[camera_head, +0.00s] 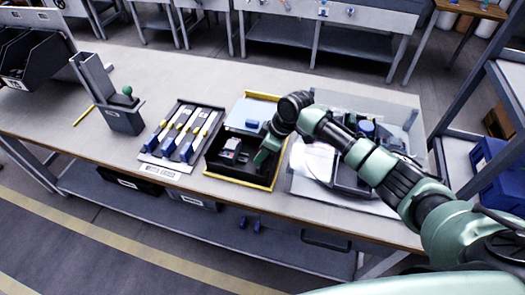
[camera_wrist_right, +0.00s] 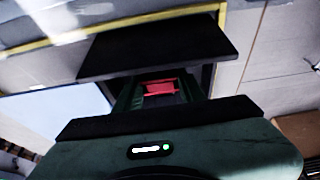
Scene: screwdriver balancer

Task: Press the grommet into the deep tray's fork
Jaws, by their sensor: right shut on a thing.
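The black deep tray (camera_head: 228,179) with a yellow rim stands at the middle of the bench. Its yellow rim (camera_wrist_right: 120,33) also crosses the wrist view. My right gripper (camera_head: 262,158) points down at the tray's right part. In the wrist view its dark fingers (camera_wrist_right: 158,86) close around a small red piece (camera_wrist_right: 158,88), which looks like the grommet; its shape is mostly hidden. Small grey and reddish parts (camera_head: 232,146) lie inside the tray. I cannot make out the fork, or whether the red piece touches it. My left gripper is out of view.
A tray with several blue-and-yellow tools (camera_head: 180,134) stands left of the deep tray. Farther left are a grey stand (camera_head: 122,118) with a green knob and a yellow pencil-like rod (camera_head: 84,115). A clear-walled bin area (camera_head: 390,103) lies under my right arm. The bench's left front is clear.

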